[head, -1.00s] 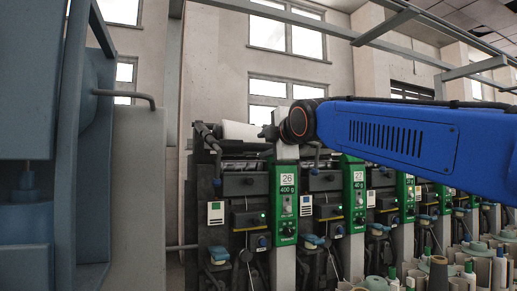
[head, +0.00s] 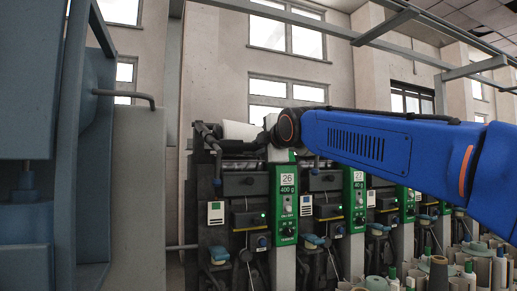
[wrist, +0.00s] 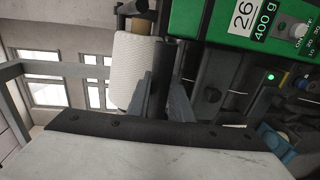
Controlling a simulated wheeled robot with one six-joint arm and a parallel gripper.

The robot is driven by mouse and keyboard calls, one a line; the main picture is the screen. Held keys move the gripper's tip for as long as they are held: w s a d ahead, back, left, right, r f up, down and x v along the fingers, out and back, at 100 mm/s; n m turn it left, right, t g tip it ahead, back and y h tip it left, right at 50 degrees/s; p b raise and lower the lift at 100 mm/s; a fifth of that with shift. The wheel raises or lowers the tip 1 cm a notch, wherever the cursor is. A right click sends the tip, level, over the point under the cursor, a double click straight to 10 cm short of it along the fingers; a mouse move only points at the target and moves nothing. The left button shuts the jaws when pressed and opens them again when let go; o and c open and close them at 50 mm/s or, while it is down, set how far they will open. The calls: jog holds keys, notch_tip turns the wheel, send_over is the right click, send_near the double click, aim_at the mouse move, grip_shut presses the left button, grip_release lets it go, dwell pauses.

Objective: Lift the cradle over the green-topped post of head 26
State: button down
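The post of head 26 is a light grey column (head: 284,268) with a green panel (head: 285,215) marked 26 and 400 g; the panel also shows in the wrist view (wrist: 218,22). The cradle carries a white cone package (head: 240,130), seen close in the wrist view (wrist: 134,72), with a dark cradle bar (wrist: 160,60) to its right. My gripper (wrist: 160,92) has its two grey fingers apart, one each side of the dark bar; contact is not clear. In the head view my gripper (head: 279,152) is by the top of the post, mostly hidden by my wrist.
Neighbouring head 27 (head: 358,190) and further winding heads run off to the right behind my blue arm. A blue-grey machine housing (head: 137,190) stands at the left. Several cones and bobbins (head: 438,270) stand at the lower right.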

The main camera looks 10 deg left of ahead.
notch_tip(320, 180, up, 11)
jog(key=s+d, duration=0.1)
jog(key=shift+s+f, duration=0.2)
jog(key=shift+s, duration=0.05)
dwell(0.3)
jog(key=c, duration=1.6)
grip_release()
jog(key=v, duration=1.7)
jog(key=shift+s+d, duration=0.15)
